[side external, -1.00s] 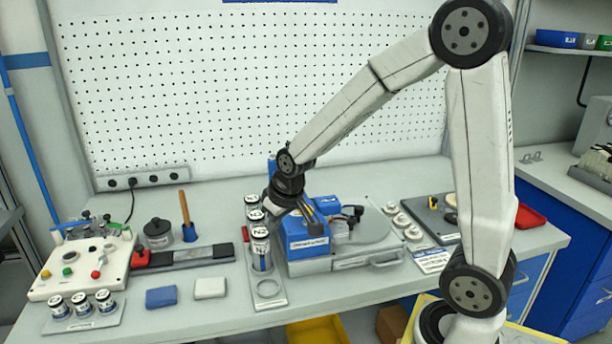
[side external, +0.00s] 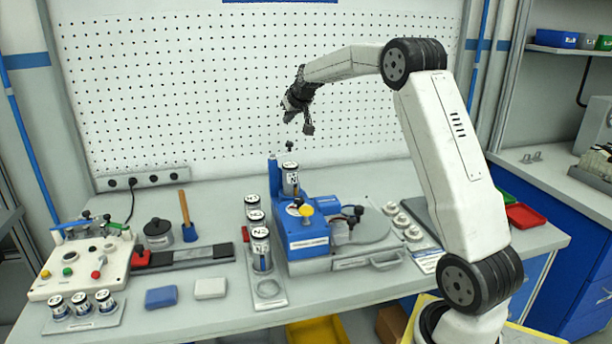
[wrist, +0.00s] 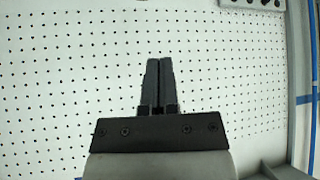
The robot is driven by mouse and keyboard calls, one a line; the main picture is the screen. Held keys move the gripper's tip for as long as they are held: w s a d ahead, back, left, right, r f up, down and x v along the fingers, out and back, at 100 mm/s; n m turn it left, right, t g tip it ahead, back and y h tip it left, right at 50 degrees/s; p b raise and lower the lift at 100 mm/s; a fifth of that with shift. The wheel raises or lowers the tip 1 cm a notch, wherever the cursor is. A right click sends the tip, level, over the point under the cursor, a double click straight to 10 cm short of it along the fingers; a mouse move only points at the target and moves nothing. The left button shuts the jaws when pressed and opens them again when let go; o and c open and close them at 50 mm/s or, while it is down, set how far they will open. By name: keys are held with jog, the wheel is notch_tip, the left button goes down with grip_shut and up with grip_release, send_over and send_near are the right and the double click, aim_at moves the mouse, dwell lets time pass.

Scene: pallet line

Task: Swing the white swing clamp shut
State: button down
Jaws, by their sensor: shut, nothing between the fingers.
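My gripper (side external: 298,122) is raised above and behind the blue fixture (side external: 308,243), clear of everything. In the wrist view its two dark fingers (wrist: 158,62) are together with nothing between them. A white-and-black canister (side external: 290,182) stands upright on the fixture, with a small black knob (side external: 289,147) just above it. A yellow knob (side external: 306,210) is on the fixture's front part. A black-handled part (side external: 352,214) is to the right, by a grey round plate (side external: 372,229). I cannot make out which part is the white swing clamp, or its position.
Several canisters (side external: 261,256) stand in a rack left of the fixture. A white control box (side external: 80,265) is at the far left, with blue (side external: 161,297) and white (side external: 210,288) blocks nearer. The pegboard (side external: 200,90) is behind my gripper, with free air around it.

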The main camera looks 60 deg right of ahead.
jog(key=shift+d+r, duration=0.3)
jog(key=shift+d, duration=0.45)
notch_tip(320, 180, down, 8)
jog(key=w+d, duration=0.1)
jog(key=w, duration=0.1)
jog(key=shift+w+d, duration=0.2)
jog(key=shift+w, duration=0.1)
dwell(0.9)
